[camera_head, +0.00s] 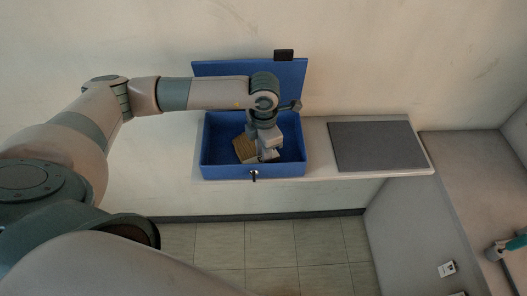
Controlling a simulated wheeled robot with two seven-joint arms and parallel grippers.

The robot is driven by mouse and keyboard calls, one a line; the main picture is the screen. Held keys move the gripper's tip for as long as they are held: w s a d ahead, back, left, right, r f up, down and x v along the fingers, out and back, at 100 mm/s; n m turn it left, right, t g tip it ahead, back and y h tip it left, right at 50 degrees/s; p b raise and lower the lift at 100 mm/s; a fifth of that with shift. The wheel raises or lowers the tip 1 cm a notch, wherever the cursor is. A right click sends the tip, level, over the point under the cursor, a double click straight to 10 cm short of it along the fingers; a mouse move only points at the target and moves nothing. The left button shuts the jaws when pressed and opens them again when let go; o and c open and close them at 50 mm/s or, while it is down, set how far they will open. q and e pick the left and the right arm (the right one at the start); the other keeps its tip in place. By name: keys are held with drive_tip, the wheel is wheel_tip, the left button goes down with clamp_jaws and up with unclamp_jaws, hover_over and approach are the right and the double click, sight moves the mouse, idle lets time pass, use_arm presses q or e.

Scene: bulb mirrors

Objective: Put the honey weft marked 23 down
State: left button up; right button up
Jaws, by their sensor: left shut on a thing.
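My left gripper (268,152) reaches down into an open blue box (212,168) on the shelf. It is shut on a honey-brown block (244,149), which I take for the honey weft. The block shows at the left of the fingers, tilted, inside the box walls. The gripper hides part of it. I cannot read a number on it, and I cannot tell whether it touches the box floor.
The box's blue lid (225,70) stands open behind, under my left forearm. A dark grey mat (375,146) lies clear on the shelf (318,170) to the right. A lower surface at far right holds a white card (447,269) and a teal object (515,243).

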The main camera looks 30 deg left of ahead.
use_arm(q)
drive_tip(key=shift+f, duration=0.1)
drive_tip(key=shift+f, duration=0.1)
drive_tip(key=o, duration=1)
drive_tip(key=shift+r, duration=0.3)
drive_tip(key=shift+r+b, duration=0.15)
drive_tip(key=shift+b, duration=0.15)
drive_tip(key=shift+r+b, duration=2.55)
drive_tip(key=shift+r, duration=3.2)
